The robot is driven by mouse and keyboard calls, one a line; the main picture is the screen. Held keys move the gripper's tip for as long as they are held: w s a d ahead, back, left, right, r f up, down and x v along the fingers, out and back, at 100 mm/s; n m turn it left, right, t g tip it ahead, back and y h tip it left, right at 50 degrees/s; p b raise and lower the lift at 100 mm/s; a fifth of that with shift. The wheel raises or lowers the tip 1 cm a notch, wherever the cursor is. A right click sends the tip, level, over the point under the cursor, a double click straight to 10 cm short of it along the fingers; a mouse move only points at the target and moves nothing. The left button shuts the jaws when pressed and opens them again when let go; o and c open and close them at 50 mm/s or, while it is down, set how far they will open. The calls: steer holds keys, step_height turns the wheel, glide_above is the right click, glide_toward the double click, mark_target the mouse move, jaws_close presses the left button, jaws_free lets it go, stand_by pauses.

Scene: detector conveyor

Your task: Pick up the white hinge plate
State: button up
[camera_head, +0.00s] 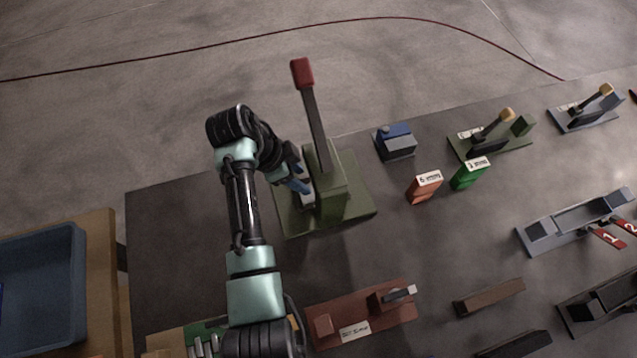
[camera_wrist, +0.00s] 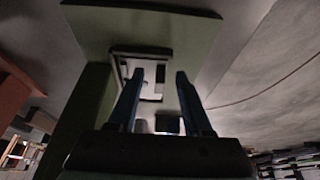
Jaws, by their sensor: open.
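A pale plate with a dark cut-out, which looks like the white hinge plate (camera_wrist: 133,52), lies against the green base (camera_wrist: 190,28) in the wrist view. In the head view a small pale part (camera_head: 308,200) shows beside the green upright, partly hidden by my gripper (camera_head: 302,187). My gripper (camera_wrist: 160,74) is open, its two blue fingers pointing at the plate. The fingertips overlap the plate's lower part in the wrist view. I cannot tell whether they touch it.
The green fixture (camera_head: 345,180) has an upright block and a tall red-tipped lever (camera_head: 312,110) close to my gripper. A red-brown fixture (camera_head: 345,318) lies nearer. Orange (camera_head: 424,190) and green (camera_head: 466,177) labelled blocks stand right. A blue bin (camera_head: 75,300) is at left.

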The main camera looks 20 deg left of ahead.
jaws_close()
steer(key=shift+r, duration=0.1)
stand_by(1.2)
